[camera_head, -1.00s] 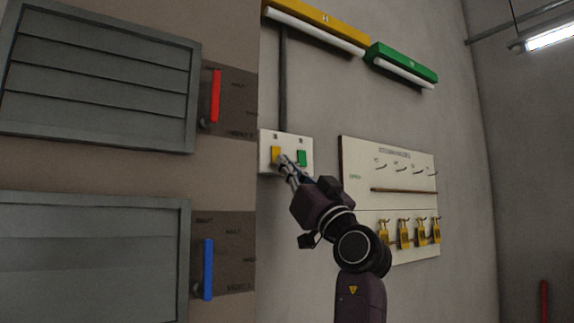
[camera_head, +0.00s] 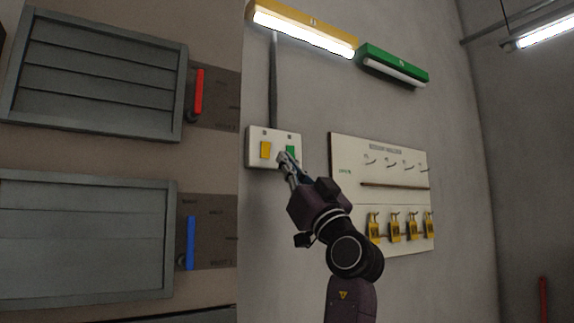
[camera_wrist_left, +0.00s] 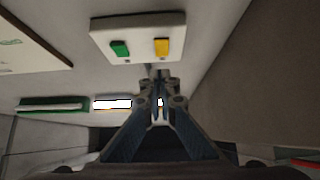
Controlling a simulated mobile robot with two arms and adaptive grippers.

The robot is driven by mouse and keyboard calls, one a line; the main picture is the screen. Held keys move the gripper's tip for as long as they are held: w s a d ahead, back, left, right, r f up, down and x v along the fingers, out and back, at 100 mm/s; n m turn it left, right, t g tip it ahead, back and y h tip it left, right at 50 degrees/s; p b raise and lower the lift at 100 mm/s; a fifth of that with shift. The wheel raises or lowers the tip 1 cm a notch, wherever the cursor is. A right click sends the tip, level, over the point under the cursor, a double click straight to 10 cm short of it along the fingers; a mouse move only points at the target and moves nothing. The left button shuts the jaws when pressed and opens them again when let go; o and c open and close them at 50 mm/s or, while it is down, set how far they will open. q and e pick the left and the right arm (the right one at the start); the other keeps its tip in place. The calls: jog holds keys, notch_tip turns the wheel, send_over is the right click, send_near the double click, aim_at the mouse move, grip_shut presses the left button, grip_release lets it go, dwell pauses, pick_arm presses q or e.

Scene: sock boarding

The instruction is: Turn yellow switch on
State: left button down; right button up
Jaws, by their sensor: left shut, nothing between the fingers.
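The yellow switch (camera_head: 265,150) sits on the left half of a white switch plate (camera_head: 255,133) on the wall. It also shows in the left wrist view (camera_wrist_left: 162,47), upside down, right of the green switch (camera_wrist_left: 120,48). In the head view the green switch (camera_head: 291,151) is partly hidden by my left gripper (camera_head: 285,157). The yellow lamp fixture (camera_head: 305,30) above has its tube glowing. The green fixture (camera_head: 395,63) has a dull, unlit tube. My left gripper is shut and empty, its tips in front of the plate near the green switch. My right gripper is not visible.
A white board (camera_head: 345,150) with hooks and several yellow padlocks (camera_head: 395,228) hangs right of the switch plate. Grey cabinets with a red handle (camera_head: 198,92) and a blue handle (camera_head: 191,242) are at the left. A conduit (camera_head: 273,80) runs up from the plate.

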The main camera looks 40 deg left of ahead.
pick_arm(q)
jog(key=s+d+f+b, duration=0.2)
jog(key=d+f+b, duration=0.1)
jog(key=f, duration=0.4)
jog(key=shift+d+f+b, duration=0.15)
jog(key=shift+f+b, duration=0.05)
jog(key=shift+b, duration=0.25)
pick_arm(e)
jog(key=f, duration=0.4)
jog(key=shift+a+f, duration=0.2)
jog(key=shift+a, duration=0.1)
pick_arm(q)
jog(key=shift+d, duration=0.1)
